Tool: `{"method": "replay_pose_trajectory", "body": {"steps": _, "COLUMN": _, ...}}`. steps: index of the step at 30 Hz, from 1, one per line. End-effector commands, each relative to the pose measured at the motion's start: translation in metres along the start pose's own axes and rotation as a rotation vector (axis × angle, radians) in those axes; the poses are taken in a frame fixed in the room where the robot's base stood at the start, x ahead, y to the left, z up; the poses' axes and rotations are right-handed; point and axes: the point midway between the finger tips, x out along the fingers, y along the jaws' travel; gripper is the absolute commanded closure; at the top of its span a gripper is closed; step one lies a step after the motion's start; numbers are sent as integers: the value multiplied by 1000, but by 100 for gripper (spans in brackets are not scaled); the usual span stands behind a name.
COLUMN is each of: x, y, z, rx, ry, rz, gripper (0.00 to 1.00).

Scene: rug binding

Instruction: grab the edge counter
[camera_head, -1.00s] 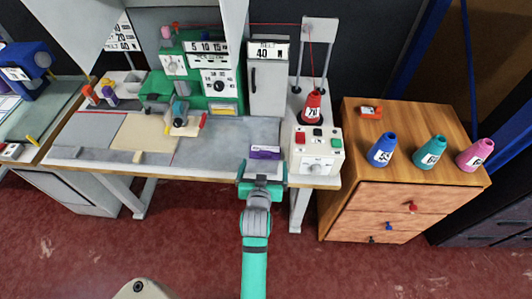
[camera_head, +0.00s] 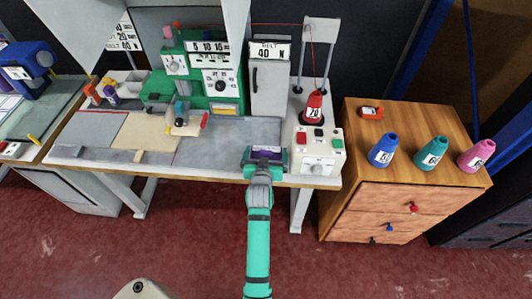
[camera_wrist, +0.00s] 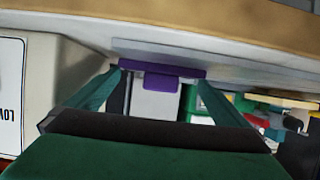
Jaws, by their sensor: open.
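A small purple block (camera_head: 266,153) lies at the front edge of the bench, right of the middle. I take it for the edge counter, but its label cannot be read. My gripper (camera_head: 266,164) is at the bench front with its jaws on either side of the block. In the wrist view the purple block (camera_wrist: 162,68) spans the space between the tips of my open gripper (camera_wrist: 160,78). Whether the fingers touch it cannot be told. In the head view the gripper hides part of the block.
A white control box (camera_head: 317,160) with a red cone (camera_head: 313,108) stands close on the right. A green machine (camera_head: 207,75) stands behind. The grey bench top (camera_head: 225,150) left of my gripper is clear.

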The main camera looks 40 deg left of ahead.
Motion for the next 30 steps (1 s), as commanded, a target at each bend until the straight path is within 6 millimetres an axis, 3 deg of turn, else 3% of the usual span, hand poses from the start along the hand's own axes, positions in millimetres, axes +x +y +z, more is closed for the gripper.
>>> {"method": "replay_pose_trajectory", "body": {"steps": 5, "x": 0, "y": -1, "z": 0, "rx": 0, "ry": 0, "rz": -2, "gripper": 0}}
{"method": "replay_pose_trajectory", "body": {"steps": 9, "x": 0, "y": -1, "z": 0, "rx": -1, "ry": 0, "rz": -2, "gripper": 31}}
{"method": "replay_pose_trajectory", "body": {"steps": 20, "x": -2, "y": -1, "z": -3, "rx": 0, "ry": 2, "rz": -2, "gripper": 31}}
{"method": "replay_pose_trajectory", "body": {"steps": 28, "x": -12, "y": -4, "z": -30, "rx": -2, "ry": 6, "rz": -5, "gripper": 31}}
{"method": "replay_pose_trajectory", "body": {"steps": 30, "x": -23, "y": -9, "z": -36, "rx": -3, "ry": 4, "rz": -7, "gripper": 31}}
